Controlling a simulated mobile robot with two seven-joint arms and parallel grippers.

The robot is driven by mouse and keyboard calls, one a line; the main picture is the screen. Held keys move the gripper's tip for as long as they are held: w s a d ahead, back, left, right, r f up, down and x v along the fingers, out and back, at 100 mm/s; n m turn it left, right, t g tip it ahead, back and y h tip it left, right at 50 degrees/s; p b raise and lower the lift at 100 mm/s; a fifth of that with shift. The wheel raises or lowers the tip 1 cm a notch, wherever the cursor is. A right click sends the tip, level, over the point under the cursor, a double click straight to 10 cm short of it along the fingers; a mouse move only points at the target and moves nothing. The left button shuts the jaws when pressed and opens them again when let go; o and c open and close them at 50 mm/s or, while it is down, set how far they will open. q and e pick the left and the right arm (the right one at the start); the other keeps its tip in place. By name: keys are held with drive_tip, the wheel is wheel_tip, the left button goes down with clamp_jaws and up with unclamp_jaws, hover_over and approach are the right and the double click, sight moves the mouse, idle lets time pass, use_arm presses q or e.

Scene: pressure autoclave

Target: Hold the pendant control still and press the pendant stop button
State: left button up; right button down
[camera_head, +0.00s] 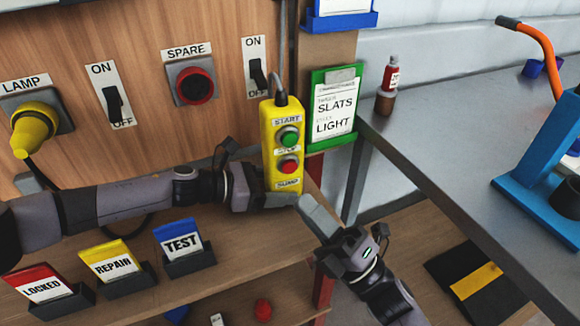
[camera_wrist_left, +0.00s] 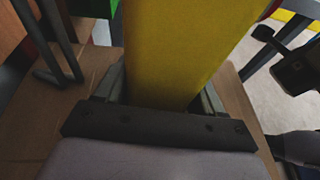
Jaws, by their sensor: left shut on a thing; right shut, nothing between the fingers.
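The yellow pendant control (camera_head: 268,130) hangs upright from its cable in front of the wooden panel. It has a green START button (camera_head: 288,136) above and a red stop button (camera_head: 288,165) below, with its label partly hidden. My left gripper (camera_head: 268,200) is shut on the pendant's lower end; the yellow body (camera_wrist_left: 180,50) fills the space between its fingers in the left wrist view. My right gripper (camera_head: 304,203) is shut and empty, its tip just below and right of the pendant's lower end. Whether it touches the pendant I cannot tell.
A panel with switches and a red SPARE socket (camera_head: 195,85) stands behind. A green-framed sign (camera_head: 333,105) is right of the pendant. LOCKED, REPAIR and TEST (camera_head: 180,243) cards stand on the shelf below my left arm. A grey table (camera_head: 450,130) lies to the right.

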use_arm(q)
drive_tip(key=shift+s, duration=0.1)
drive_tip(key=o, duration=0.9)
drive_tip(key=shift+c, duration=0.2)
